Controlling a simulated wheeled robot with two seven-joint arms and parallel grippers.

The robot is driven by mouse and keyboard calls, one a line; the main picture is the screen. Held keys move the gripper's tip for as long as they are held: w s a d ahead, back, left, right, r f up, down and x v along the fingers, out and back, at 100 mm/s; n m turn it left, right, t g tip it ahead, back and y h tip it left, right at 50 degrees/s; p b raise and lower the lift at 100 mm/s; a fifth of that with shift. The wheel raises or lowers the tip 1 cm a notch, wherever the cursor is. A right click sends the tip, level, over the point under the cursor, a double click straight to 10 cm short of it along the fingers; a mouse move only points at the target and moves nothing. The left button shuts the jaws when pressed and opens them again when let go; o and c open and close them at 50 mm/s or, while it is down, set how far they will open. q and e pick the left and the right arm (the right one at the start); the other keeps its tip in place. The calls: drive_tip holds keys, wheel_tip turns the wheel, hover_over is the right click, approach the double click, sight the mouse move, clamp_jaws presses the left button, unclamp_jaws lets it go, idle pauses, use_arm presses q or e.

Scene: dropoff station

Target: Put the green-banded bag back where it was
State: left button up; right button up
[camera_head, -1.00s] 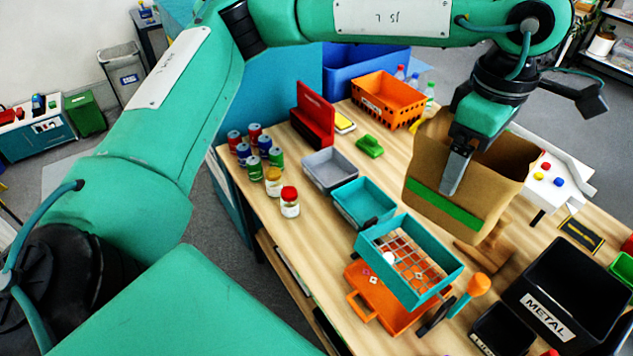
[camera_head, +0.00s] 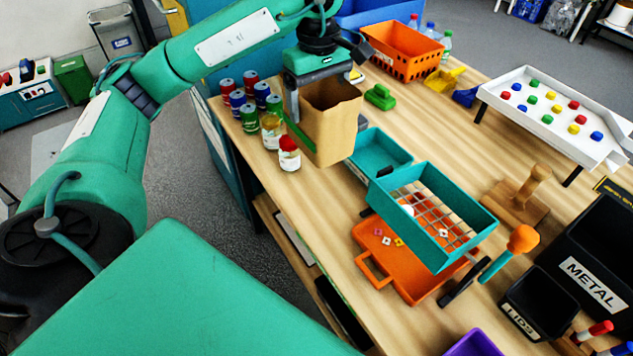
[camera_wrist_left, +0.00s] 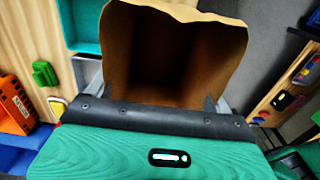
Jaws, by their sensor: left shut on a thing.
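The brown paper bag (camera_head: 335,118) with a green band (camera_head: 299,133) is upright and open at the top, beside the cans and jars. My left gripper (camera_head: 294,104) is shut on the bag's wall from above. In the left wrist view, the bag (camera_wrist_left: 222,45) opens in front of the gripper (camera_wrist_left: 160,98), and its inside looks dark and empty. I cannot tell whether the bag's bottom touches the table. My right gripper is not in view.
Several cans (camera_head: 250,118) and a red-lidded jar (camera_head: 289,155) stand close left of the bag. A teal tray (camera_head: 384,160) is close right of it. A teal basket (camera_head: 430,225), orange crate (camera_head: 402,50) and white peg tray (camera_head: 545,110) stand farther right.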

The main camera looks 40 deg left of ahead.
use_arm(q)
wheel_tip(320, 180, down, 20)
drive_tip(key=p, duration=0.3)
drive_tip(key=o, duration=0.8)
drive_tip(key=shift+r, duration=0.1)
